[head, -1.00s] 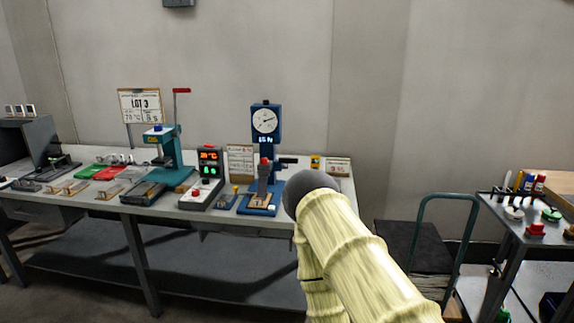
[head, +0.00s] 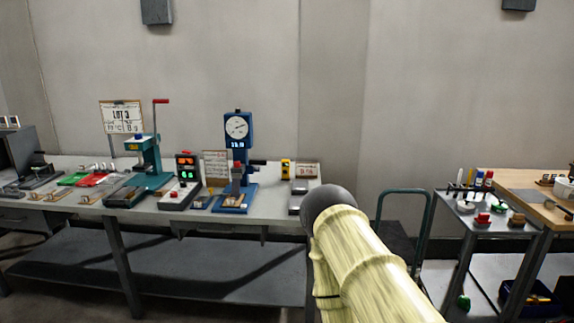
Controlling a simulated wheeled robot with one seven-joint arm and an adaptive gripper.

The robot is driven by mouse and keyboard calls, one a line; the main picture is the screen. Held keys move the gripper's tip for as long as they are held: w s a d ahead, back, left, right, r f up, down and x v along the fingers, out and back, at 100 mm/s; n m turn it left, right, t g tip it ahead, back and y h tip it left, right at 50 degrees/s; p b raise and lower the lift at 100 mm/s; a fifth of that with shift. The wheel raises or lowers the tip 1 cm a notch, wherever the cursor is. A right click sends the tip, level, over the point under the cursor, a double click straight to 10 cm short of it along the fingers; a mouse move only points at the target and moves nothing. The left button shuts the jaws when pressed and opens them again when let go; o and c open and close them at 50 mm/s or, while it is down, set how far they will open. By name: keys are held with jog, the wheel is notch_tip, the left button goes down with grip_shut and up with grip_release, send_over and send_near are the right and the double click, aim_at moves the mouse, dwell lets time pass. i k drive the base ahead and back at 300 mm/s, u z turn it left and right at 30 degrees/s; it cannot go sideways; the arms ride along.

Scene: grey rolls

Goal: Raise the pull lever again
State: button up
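The blue gauge stand (head: 238,130) with a round white dial stands on the long bench, left of my arm. A short horizontal bar with a dark end (head: 272,163) sticks out on its right side. It looks like a lever, but it is too small to tell its exact position. A teal press (head: 147,160) stands further left, with an upright red-tipped lever (head: 161,101). My pale padded arm with a dark rounded joint fills the lower middle. My gripper does not show.
A red-and-green display box (head: 187,168) and a small yellow device (head: 285,168) stand on the bench (head: 150,208). A green-handled trolley (head: 403,190) is right of my arm. A side table (head: 490,220) with bottles and small parts stands further right.

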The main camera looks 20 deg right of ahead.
aim_at(256, 169)
jog(key=z, duration=1.6)
jog(key=i, duration=1.05)
jog(key=u, duration=1.2)
